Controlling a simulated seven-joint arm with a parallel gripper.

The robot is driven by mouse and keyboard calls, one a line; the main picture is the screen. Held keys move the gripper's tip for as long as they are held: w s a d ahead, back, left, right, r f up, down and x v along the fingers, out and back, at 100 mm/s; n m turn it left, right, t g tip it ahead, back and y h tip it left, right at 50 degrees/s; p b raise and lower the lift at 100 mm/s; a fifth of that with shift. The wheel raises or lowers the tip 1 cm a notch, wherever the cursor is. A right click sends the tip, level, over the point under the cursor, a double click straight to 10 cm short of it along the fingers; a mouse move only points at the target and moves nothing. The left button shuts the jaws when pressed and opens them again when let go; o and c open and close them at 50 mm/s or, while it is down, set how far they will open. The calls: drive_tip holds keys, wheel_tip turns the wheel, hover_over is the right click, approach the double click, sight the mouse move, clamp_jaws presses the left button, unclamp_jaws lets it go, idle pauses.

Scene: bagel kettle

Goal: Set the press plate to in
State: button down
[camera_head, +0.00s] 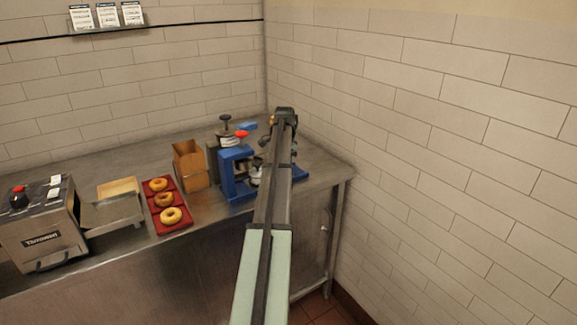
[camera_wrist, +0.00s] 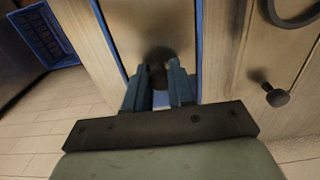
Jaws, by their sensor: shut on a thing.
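A blue-framed press (camera_head: 235,172) stands on the metal table, left of my arm, which partly covers it. In the wrist view a flat metal plate (camera_wrist: 150,22) with blue edges fills the upper middle; I take it to be the press plate. My gripper (camera_wrist: 158,70) is shut at a dark round knob (camera_wrist: 159,55) on the plate's face. The fingertips hide part of the knob. In the head view my arm reaches over the table's right end, and its fingertips cannot be made out.
A brown open box (camera_head: 189,166) and red trays (camera_head: 178,227) with bagels lie left of the press. A boxy machine (camera_head: 42,228) stands further left. The tiled wall (camera_head: 430,120) is close on the right. Another dark knob (camera_wrist: 275,96) shows in the wrist view.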

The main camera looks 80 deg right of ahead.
drive_tip(key=shift+w+a, duration=0.7)
drive_tip(key=c, duration=1)
unclamp_jaws()
drive_tip(key=shift+r, duration=0.1)
wheel_tip(320, 180, up, 14)
drive_tip(key=shift+f, duration=0.15)
